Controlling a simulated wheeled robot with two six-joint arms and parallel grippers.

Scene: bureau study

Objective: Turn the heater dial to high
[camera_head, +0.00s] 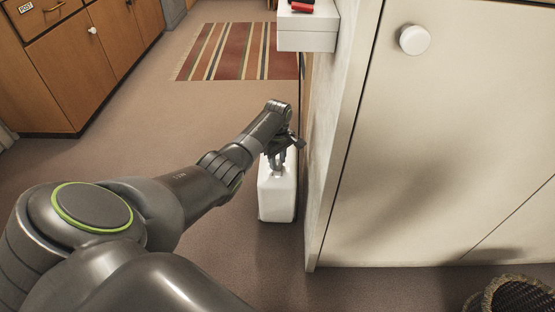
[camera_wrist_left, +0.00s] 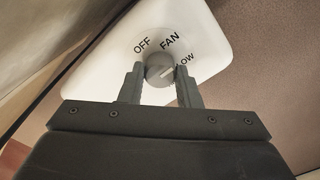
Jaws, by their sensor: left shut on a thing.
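The heater (camera_head: 276,197) is a white box standing on the floor beside the pale cabinet's side wall. Its white top (camera_wrist_left: 205,30) fills the upper part of the left wrist view, with OFF, FAN and a partly covered LOW printed around the dial. The round grey dial (camera_wrist_left: 157,72) sits between my left fingertips, and its white mark points up and right, roughly toward LOW. My left gripper (camera_wrist_left: 160,78) is shut on the dial; it also shows above the heater in the head view (camera_head: 280,160). Any label past LOW is hidden behind the right finger. My right gripper is out of view.
The pale cabinet (camera_head: 430,150) with a round white knob (camera_head: 414,40) stands close to the heater's right. A white box (camera_head: 307,30) juts out above. A wicker basket (camera_head: 515,296) is at bottom right. Open floor and a striped rug (camera_head: 228,52) lie left and beyond.

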